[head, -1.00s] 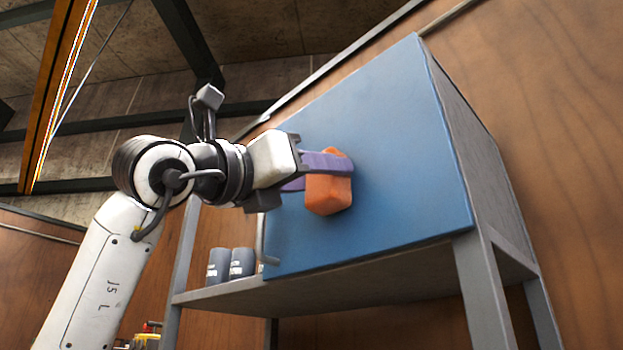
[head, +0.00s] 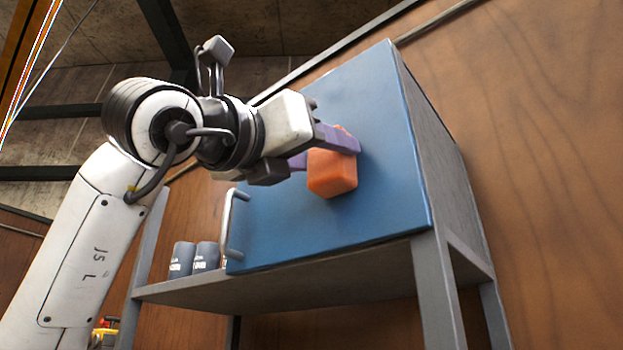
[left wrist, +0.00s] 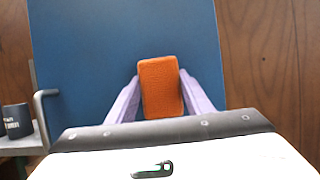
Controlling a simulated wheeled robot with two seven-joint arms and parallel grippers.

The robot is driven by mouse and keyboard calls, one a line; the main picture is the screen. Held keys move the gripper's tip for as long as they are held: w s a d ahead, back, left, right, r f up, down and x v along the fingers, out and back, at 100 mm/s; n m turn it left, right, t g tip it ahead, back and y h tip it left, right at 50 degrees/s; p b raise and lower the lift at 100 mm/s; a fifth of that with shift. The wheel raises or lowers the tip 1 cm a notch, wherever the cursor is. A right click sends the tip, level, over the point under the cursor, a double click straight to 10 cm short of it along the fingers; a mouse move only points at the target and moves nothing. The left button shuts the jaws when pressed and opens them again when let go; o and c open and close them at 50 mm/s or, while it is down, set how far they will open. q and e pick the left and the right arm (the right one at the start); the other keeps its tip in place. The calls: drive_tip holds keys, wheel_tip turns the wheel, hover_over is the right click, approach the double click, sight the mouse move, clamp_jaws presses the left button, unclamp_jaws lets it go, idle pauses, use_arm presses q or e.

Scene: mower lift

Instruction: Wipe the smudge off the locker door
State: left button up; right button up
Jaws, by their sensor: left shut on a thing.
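The blue locker door (head: 385,150) is the front of a grey locker on a metal stand. It carries a grey handle (head: 232,222) at its left edge. My left gripper (head: 325,150), with purple fingers, is shut on an orange sponge (head: 333,175) in front of the door. The sponge also shows between the fingers in the left wrist view (left wrist: 161,87), against the blue door (left wrist: 100,50). I cannot tell whether the sponge touches the door. I see no smudge on the visible part of the door; the gripper and sponge cover some of it. My right gripper is not in view.
A wooden wall (head: 540,150) lies behind. Dark beams run overhead.

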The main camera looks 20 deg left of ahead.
use_arm(q)
drive_tip(key=d, duration=0.1)
drive_tip(key=s+d, duration=0.1)
drive_tip(key=d, duration=0.1)
drive_tip(key=shift+d+b, duration=0.2)
drive_tip(key=shift+b, duration=0.15)
drive_tip(key=w+a, duration=0.1)
drive_tip(key=a, duration=0.3)
drive_tip(key=w+a, duration=0.2)
drive_tip(key=a, duration=0.3)
drive_tip(key=w+a, duration=0.1)
drive_tip(key=a, duration=0.3)
drive_tip(key=shift+w+a+p, duration=0.35)
drive_tip(key=shift+a+p, duration=0.05)
idle(0.8)
drive_tip(key=s+a+b, duration=0.1)
drive_tip(key=s+a, duration=0.1)
drive_tip(key=s, duration=0.4)
idle(0.4)
